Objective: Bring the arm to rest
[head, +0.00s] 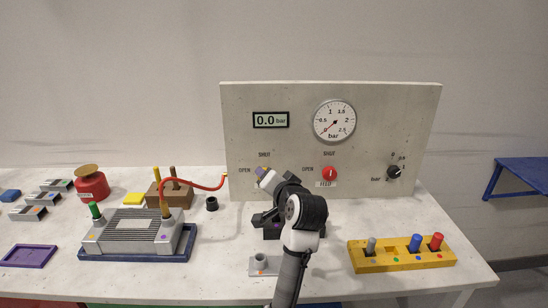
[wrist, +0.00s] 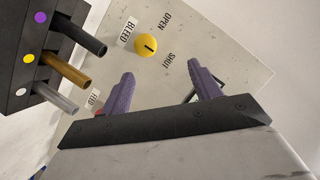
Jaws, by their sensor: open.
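My arm (head: 290,245) rises from the bottom of the head view and bends in front of the grey panel (head: 400,120). My gripper (head: 262,171) is raised before the lower left part of the panel, near its SHUT label. In the wrist view my gripper (wrist: 160,74) is open, its two purple fingers apart with nothing between them. A yellow knob (wrist: 147,46) marked BLEED, with OPEN and SHUT labels, is on the panel beyond the fingertips, apart from them. In the head view my gripper and arm hide that part of the panel.
A black block (wrist: 25,62) with several pegs is left of my fingers; my arm partly hides it in the head view. The panel bears a red knob (head: 329,174) and gauge (head: 335,121). A hosed metal unit (head: 135,232) stands left, a yellow peg block (head: 400,262) right.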

